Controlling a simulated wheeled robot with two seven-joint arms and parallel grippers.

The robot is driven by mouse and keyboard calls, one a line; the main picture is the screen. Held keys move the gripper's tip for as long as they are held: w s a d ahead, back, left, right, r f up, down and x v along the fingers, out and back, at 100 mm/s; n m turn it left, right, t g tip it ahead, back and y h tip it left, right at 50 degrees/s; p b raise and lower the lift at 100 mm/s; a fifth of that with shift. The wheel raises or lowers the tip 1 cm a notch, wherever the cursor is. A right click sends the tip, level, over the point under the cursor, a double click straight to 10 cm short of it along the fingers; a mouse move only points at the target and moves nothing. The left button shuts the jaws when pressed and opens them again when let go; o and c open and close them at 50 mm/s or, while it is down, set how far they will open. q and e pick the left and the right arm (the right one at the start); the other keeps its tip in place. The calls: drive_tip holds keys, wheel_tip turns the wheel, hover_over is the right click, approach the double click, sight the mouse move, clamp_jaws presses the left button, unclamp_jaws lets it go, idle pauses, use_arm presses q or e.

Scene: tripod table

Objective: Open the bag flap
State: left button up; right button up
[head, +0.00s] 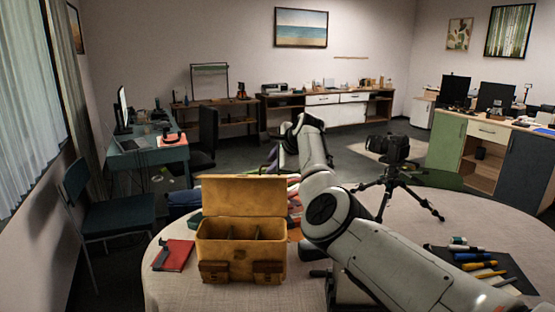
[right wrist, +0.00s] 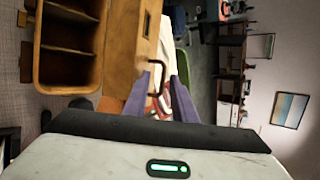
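The tan bag (head: 240,250) stands upright on the table, its compartments showing from above. Its flap (head: 243,195) is raised, standing up at the back of the opening. In the right wrist view the bag's open compartments (right wrist: 68,50) are at the left, with the flap (right wrist: 127,45) beside them. My right arm reaches over the table to behind the flap's right side. My right gripper (right wrist: 162,90) shows two purple fingers with a gap between them. The left finger is close to the flap; contact is unclear. A thin brown loop shows between the fingers. My left gripper is out of view.
A red notebook (head: 174,255) lies left of the bag on the round table (head: 420,225). A black camera on a tripod (head: 390,160) stands at the right. Several pens and markers lie on a dark mat (head: 520,275) at the front right. Other items behind the bag are partly hidden.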

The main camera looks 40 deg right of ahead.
drive_tip(key=b+v, duration=0.2)
drive_tip(key=v, duration=0.8)
idle(0.4)
drive_tip(key=s+d+f+n+g+h, duration=0.2)
drive_tip(key=s+f+n, duration=0.35)
drive_tip(key=f, duration=0.85)
drive_tip(key=s+a+f+n+g, duration=0.1)
drive_tip(key=s+a+f+n, duration=0.6)
drive_tip(key=s+f, duration=0.45)
drive_tip(key=s+a+f+n+g+y, duration=0.1)
drive_tip(key=s+a+f+n, duration=0.3)
drive_tip(key=s+a, duration=0.4)
drive_tip(key=s+a+f+n+g+y, duration=0.1)
drive_tip(key=s+a+f+n+y, duration=0.1)
drive_tip(key=s+a+f+n, duration=0.45)
drive_tip(key=s+a+f+n+g+y, duration=0.1)
drive_tip(key=s+a+n, duration=0.2)
drive_tip(key=s+a, duration=0.7)
drive_tip(key=a+f+t+y, duration=0.1)
drive_tip(key=f+t, duration=0.1)
drive_tip(key=f, duration=0.4)
drive_tip(key=w+a+f+t+y, duration=0.1)
drive_tip(key=a+f+t, duration=0.1)
drive_tip(key=f, duration=0.5)
drive_tip(key=shift+w+t, duration=0.2)
drive_tip(key=shift+t, duration=0.2)
